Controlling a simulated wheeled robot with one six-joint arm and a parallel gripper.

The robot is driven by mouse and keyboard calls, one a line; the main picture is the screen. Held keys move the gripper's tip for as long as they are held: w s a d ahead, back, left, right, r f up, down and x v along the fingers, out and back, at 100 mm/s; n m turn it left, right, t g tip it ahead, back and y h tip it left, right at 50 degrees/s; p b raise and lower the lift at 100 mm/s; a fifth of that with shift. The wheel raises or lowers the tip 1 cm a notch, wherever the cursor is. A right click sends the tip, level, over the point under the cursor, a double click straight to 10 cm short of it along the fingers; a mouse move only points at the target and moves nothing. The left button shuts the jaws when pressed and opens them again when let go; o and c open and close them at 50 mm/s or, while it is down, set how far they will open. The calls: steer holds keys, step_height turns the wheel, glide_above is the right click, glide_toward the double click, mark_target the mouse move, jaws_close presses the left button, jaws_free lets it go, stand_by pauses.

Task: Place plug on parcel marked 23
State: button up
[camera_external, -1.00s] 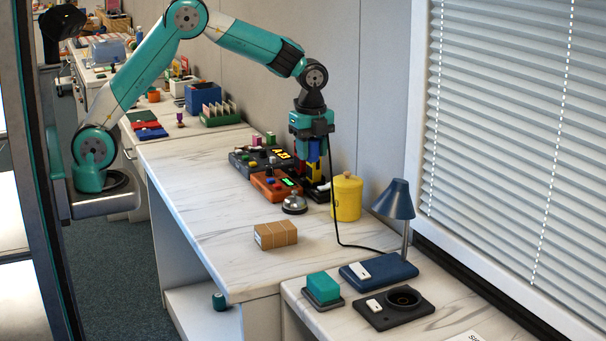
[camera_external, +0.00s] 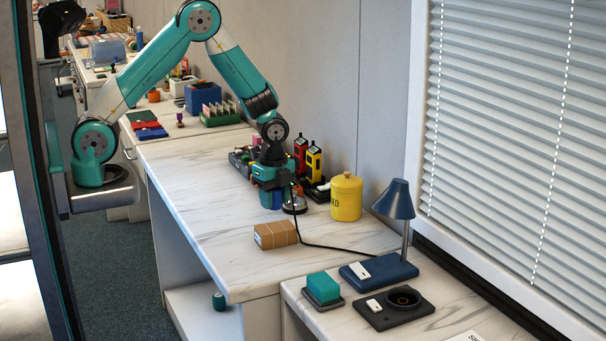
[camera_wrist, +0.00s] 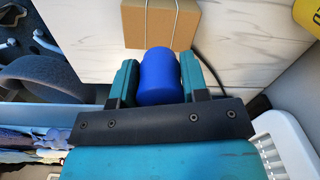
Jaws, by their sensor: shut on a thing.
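My gripper (camera_external: 273,202) hangs over the long marble counter, behind the brown parcel, and also shows in the wrist view (camera_wrist: 159,68). It is shut on a blue rounded plug (camera_wrist: 160,84), which sits between the two teal fingers. A black cord runs from beside the gripper toward the blue lamp (camera_external: 395,205). The parcel (camera_external: 276,235) lies on the counter a little in front of the gripper. In the wrist view, the parcel (camera_wrist: 150,28), with pale string lines, is just ahead of the plug. I cannot read a number on it.
A yellow canister (camera_external: 346,197) stands right of the gripper. Red and yellow handheld devices (camera_external: 314,161) stand behind it. A bell beside the gripper is partly hidden. A teal block (camera_external: 322,288) and a dark holder (camera_external: 396,307) are on the lower counter. The counter left of the parcel is clear.

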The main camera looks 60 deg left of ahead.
mark_target(275, 227)
steer(key=shift+f, duration=2.45)
steer(key=shift+f, duration=0.1)
steer(key=o, duration=0.9)
step_height(275, 227, up, 12)
steer(key=shift+f+b, duration=0.2)
steer(key=shift+b, duration=0.15)
steer(key=s+a+r+n+y, duration=0.1)
steer(key=s+a+r+n, duration=0.4)
steer(key=s+a+n, duration=0.2)
steer(key=s+a+r+n+y, duration=0.1)
steer(key=s+a+r+n, duration=0.4)
steer(key=s+a+n, duration=0.3)
steer(key=s+a+r+n+y, duration=0.2)
steer(key=s+a+r+n, duration=0.2)
steer(key=s+a+n, duration=0.3)
steer(key=shift+s+a+r, duration=0.15)
steer(key=shift+s+r, duration=0.05)
steer(key=shift+s, duration=0.3)
steer(key=shift+s+a+r, duration=0.15)
steer(key=shift+s+r, duration=0.05)
steer(key=shift+s, duration=0.25)
